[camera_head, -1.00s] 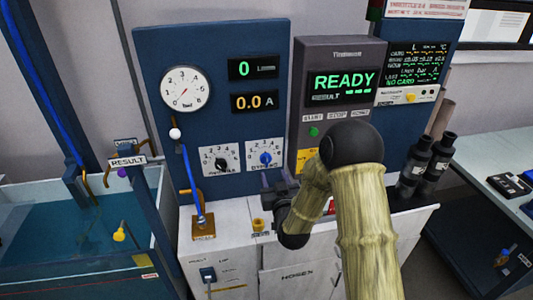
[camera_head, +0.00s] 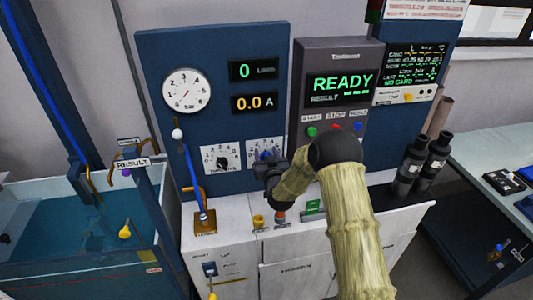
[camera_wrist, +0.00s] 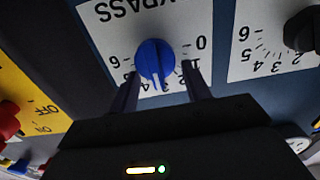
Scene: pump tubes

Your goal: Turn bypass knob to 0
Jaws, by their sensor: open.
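The bypass knob is blue and round, on a white dial plate on the blue panel. In the wrist view the knob (camera_wrist: 155,60) shows upside down, with its ridge running roughly up and down and a pale mark near its lower end, toward the middle numbers. The 0 (camera_wrist: 201,43) is at the right of that plate. My gripper (camera_wrist: 160,72) is open, with one finger on each side of the knob's lower part; contact is unclear. In the head view my gripper (camera_head: 266,170) is at the bypass dial plate (camera_head: 251,152) and partly hides the knob.
A second dial with a black knob (camera_head: 221,161) is beside it. A blue-handled lever (camera_head: 190,172) stands left. Small buttons (camera_head: 280,216) sit on the white cabinet top below. The grey READY unit (camera_head: 343,85) is to the right, and dark cylinders (camera_head: 412,160) stand farther right.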

